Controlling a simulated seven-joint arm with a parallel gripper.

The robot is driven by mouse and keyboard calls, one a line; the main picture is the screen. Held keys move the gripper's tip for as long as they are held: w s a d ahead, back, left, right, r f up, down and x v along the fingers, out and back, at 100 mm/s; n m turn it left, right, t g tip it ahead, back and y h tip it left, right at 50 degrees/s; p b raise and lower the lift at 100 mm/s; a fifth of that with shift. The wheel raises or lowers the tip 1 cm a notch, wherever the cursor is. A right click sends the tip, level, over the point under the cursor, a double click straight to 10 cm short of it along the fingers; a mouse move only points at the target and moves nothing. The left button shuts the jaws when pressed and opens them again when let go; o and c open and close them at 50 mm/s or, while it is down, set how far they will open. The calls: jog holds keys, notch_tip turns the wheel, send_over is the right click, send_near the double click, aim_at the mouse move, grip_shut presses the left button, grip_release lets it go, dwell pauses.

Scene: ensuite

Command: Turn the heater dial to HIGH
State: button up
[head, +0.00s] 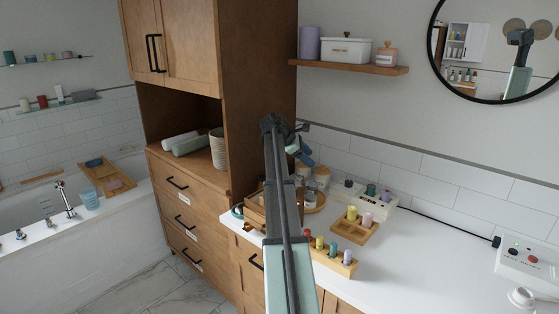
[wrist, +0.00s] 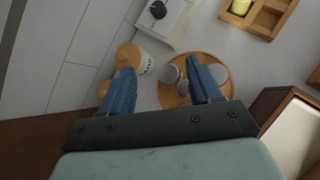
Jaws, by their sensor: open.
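In the wrist view the black round knob (wrist: 158,10) sits on the white unit (wrist: 172,28) at the top edge. Its markings and setting are too small to read. My gripper (head: 303,153) is above the back of the counter, left of the knob. In the wrist view my gripper (wrist: 158,72) has its two blue fingers apart, with nothing between them, clear of the knob.
Jars on a round wooden tray (wrist: 222,92) are below my gripper. Wooden holders with coloured pots (head: 355,224) and bottles (head: 335,262) stand in front of the unit. A tall wooden cabinet (head: 250,60) is close on the left. A white button box (head: 525,262) stands far right.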

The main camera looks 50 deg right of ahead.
jog(key=w+a+m+h, duration=0.1)
jog(key=w+a+h, duration=0.2)
jog(key=a, duration=0.6)
jog(key=shift+w+a+r+m, duration=0.15)
jog(key=shift+w+a+m, duration=0.2)
jog(key=shift+w, duration=1.05)
jog(key=m+t+y, duration=0.6)
jog(key=t+y, duration=0.3)
jog(key=y, duration=0.1)
send_near(349, 181)
jog(key=x, duration=0.8)
jog(key=shift+a+f, duration=0.15)
jog(key=shift+f, duration=0.2)
